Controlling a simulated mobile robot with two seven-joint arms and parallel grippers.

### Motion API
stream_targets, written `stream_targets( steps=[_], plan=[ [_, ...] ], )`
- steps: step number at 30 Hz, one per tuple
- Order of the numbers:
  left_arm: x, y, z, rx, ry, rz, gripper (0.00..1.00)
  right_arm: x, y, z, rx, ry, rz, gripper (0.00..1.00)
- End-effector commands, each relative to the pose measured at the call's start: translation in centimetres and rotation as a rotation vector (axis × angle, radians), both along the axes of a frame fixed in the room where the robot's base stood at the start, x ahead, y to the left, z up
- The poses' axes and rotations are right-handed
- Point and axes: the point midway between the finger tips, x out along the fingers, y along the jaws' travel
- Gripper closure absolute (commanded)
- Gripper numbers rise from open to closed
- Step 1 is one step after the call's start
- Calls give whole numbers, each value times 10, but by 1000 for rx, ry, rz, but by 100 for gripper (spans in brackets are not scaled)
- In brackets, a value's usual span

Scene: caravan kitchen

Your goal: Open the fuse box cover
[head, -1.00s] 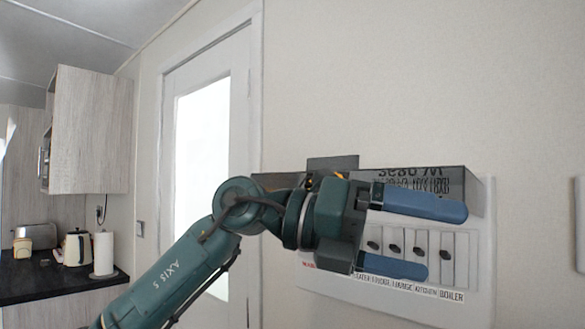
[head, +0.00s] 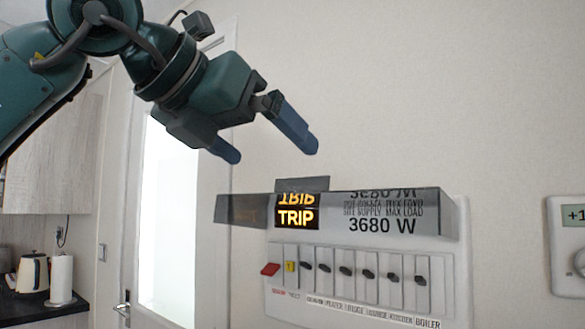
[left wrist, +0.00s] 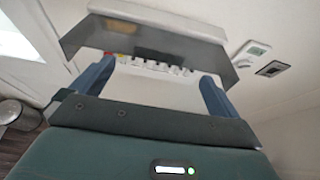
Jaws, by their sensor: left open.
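The fuse box (head: 350,310) is a white panel on the wall, with a row of switches and a lit TRIP display. Its smoky see-through cover (head: 240,209) is swung up and sticks out from the top of the panel, leaving the switches uncovered below it. The cover (left wrist: 145,38) also shows in the left wrist view, beyond the fingers. My left gripper (head: 268,150) is open and empty, above and left of the cover and apart from it in the head view. Its two blue fingers also frame the switches in the left wrist view (left wrist: 157,74). My right gripper is out of view.
A thermostat (head: 570,245) is on the wall at the right. A door (head: 175,220) with a bright pane stands at the left. A kettle (head: 33,272) and paper roll (head: 61,274) are on the dark counter. The wall above the box is clear.

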Motion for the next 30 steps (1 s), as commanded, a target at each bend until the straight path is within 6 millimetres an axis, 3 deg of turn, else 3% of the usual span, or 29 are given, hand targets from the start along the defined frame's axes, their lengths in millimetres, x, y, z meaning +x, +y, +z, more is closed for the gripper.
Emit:
stream_targets(
  steps=[6,12,24,30],
  plan=[
    [34,-25,-16,1,4,-1,0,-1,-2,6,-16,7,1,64],
    [52,-38,-26,-1,2,-1,0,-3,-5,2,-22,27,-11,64],
    [57,-42,-29,-1,0,-2,0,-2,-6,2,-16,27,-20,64],
    [57,-42,-29,-1,0,-2,16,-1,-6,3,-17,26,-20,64]
  ],
)
